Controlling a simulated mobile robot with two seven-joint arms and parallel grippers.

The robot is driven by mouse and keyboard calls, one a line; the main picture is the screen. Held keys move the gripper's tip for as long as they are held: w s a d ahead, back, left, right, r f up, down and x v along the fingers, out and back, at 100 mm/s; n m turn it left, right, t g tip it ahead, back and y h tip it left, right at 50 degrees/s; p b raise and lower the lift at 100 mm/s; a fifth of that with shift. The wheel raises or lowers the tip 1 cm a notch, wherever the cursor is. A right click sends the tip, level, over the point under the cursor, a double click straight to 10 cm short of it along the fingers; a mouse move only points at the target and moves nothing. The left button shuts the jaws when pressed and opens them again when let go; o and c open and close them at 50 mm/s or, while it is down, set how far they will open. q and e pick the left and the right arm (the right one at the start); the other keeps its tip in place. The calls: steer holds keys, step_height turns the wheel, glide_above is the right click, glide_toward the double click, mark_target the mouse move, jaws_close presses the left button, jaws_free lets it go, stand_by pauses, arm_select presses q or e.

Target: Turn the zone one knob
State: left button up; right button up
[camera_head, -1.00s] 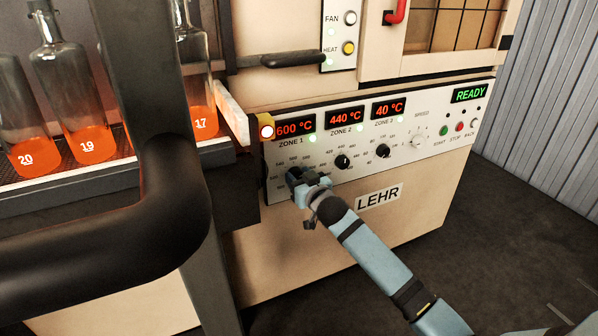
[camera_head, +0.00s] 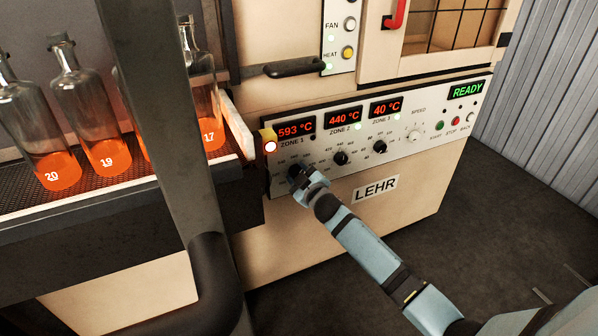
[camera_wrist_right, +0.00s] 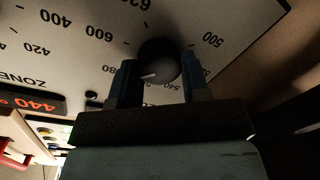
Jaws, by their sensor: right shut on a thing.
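The zone 1 display (camera_head: 296,128) on the lehr's white control panel reads 593 °C. My right gripper (camera_head: 298,172) is at the zone 1 dial below that display and covers the knob in the head view. In the right wrist view the black zone one knob (camera_wrist_right: 158,62), with a pale pointer mark, sits between the two fingers of my right gripper (camera_wrist_right: 160,82), which is shut on it. Dial numbers show around the knob. My left gripper is in neither view.
The zone 2 knob (camera_head: 341,158) and zone 3 knob (camera_head: 380,146) stand to the right. A black handle (camera_head: 293,67) juts out above the panel. Several numbered bottles with orange glowing bases stand at left, behind a dark post (camera_head: 165,130). Open floor lies at right.

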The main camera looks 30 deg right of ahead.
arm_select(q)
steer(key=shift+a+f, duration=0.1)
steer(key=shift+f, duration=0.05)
arm_select(e)
steer(key=o, duration=0.9)
steer(key=s+p, duration=0.1)
steer(key=s, duration=0.3)
steer(key=shift+s+r, duration=0.1)
steer(key=shift+r, duration=0.05)
steer(key=p, duration=0.2)
glide_toward(298, 173)
steer(key=s, duration=0.4)
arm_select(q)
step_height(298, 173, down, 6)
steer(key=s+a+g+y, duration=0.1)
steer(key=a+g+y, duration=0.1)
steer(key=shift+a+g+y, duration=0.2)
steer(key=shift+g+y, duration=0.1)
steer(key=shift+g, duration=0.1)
arm_select(e)
steer(key=shift+s+a, duration=0.15)
steer(key=shift+s, duration=0.1)
